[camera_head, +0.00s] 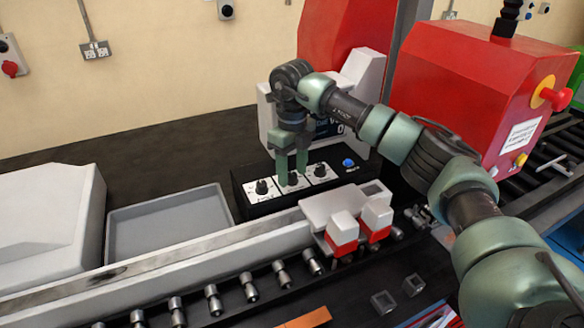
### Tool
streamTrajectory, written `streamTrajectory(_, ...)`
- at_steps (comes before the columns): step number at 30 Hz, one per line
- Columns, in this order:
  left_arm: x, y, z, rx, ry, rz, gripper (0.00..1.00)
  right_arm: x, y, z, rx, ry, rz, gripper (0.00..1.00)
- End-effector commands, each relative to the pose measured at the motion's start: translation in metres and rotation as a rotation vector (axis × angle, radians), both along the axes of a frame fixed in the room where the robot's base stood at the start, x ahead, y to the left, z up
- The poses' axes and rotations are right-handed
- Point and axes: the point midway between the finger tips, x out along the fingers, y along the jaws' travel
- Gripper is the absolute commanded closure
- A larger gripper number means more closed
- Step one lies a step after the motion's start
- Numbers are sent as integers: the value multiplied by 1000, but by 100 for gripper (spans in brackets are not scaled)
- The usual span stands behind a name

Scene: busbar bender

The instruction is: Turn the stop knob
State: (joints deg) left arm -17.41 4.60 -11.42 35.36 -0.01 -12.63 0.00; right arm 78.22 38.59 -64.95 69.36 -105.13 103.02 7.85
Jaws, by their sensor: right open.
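A black control box (243,207) carries three black knobs on white plates: a left knob (261,187), a middle knob (292,179) and a right knob (319,171). The labels are too small to read, so I cannot tell which is the stop knob. My right gripper (292,175) points down with its fingers apart at the middle knob, one on each side of it in the picture. I cannot tell whether they touch it. My left gripper is not in view.
A blue button (348,163) sits at the box's right end. A grey display housing (360,72) stands behind. A red machine (465,75) with a red mushroom button (556,95) is at the right. A grey tray (170,222) lies left; a pale rail (190,257) and rollers run in front.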

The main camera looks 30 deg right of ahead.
Motion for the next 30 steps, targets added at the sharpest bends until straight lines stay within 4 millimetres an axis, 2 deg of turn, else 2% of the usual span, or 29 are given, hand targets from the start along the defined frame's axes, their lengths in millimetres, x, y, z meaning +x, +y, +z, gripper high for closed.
streamTrajectory(9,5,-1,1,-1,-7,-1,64,0,0,-5,1,-2,1,50)
streamTrajectory(10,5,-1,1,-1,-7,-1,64,0,0,-5,1,-2,1,56)
streamTrajectory(15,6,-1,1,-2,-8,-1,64,0,0,-5,1,-2,0,100)
streamTrajectory(23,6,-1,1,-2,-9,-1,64,0,0,-5,1,-2,15,100)
streamTrajectory(30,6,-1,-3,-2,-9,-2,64,0,0,-5,-1,-3,112,100)
